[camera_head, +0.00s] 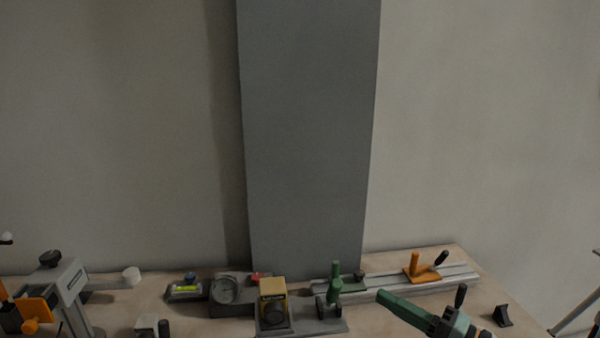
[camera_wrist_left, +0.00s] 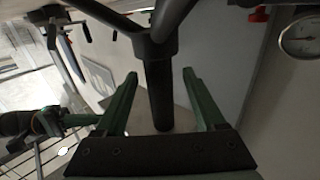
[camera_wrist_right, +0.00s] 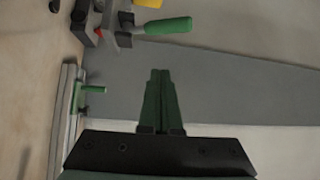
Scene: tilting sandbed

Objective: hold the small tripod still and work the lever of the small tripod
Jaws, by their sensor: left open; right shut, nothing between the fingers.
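A dark post with branching arms (camera_wrist_left: 160,85), which looks like the small tripod, shows close up in the left wrist view. My left gripper (camera_wrist_left: 160,75) is open, with its green fingers on either side of this post in the picture. I cannot tell whether they touch it. I cannot make out the lever for sure. In the head view my right gripper (camera_head: 381,294) comes in at the bottom right, above the bench. Its fingers are shut and empty, also in the right wrist view (camera_wrist_right: 160,72). My left gripper and the small tripod are not identifiable in the head view.
The bench (camera_head: 130,313) holds a yellow box (camera_head: 273,291), a green-handled clamp (camera_head: 335,285), a rail with an orange clamp (camera_head: 418,271) and a grey device (camera_head: 65,288) at the left. A dial gauge (camera_wrist_left: 298,36) shows in the left wrist view. A grey panel (camera_head: 308,130) stands behind.

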